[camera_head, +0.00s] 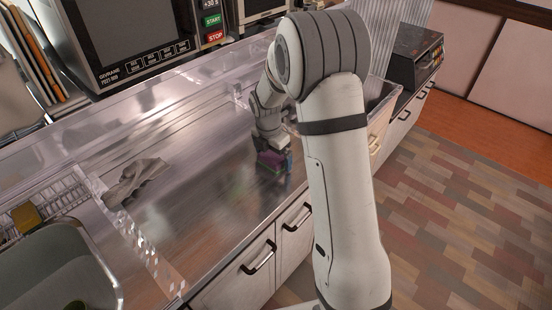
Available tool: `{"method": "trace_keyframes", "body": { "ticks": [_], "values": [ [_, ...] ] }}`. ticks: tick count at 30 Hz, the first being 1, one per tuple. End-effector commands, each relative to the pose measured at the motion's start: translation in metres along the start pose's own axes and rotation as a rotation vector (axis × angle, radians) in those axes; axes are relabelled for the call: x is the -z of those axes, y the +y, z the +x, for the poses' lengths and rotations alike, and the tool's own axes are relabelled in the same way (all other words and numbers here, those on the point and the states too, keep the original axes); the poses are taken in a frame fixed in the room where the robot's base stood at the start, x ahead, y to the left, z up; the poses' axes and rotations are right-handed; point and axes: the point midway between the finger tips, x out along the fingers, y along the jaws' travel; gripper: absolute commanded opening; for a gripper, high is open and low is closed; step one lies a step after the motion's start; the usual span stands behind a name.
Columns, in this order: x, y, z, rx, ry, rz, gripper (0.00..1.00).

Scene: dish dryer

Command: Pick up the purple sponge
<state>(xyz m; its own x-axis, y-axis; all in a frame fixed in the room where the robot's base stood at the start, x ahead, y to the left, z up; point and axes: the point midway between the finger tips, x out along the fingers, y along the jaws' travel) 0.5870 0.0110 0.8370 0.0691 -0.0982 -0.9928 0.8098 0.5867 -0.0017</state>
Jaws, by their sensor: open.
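The purple sponge (270,159) lies on the steel counter (215,195) near its front edge, partly hidden by my arm. My gripper (275,150) is at the sponge, pointing down from above. Its fingers are small and mostly hidden; it is open. I cannot tell whether the fingers touch the sponge or stand on both sides of it.
A crumpled grey cloth (137,178) lies on the counter to the left. A sink (60,265) with a clear divider (135,235) is at lower left. A microwave (130,35) stands at the back. A bin (378,105) and a dark appliance (415,52) are right of my arm.

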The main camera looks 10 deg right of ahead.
Motion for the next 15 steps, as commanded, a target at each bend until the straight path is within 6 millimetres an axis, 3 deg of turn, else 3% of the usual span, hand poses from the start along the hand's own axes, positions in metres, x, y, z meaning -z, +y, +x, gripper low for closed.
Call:
{"method": "trace_keyframes", "body": {
  "ticks": [7,15],
  "values": [
    [0.0002,0.0003,0.0012,-0.001,0.0,0.0,0.99],
    [0.0006,0.0005,0.001,-0.001,0.0,0.0,0.77]
  ]
}}
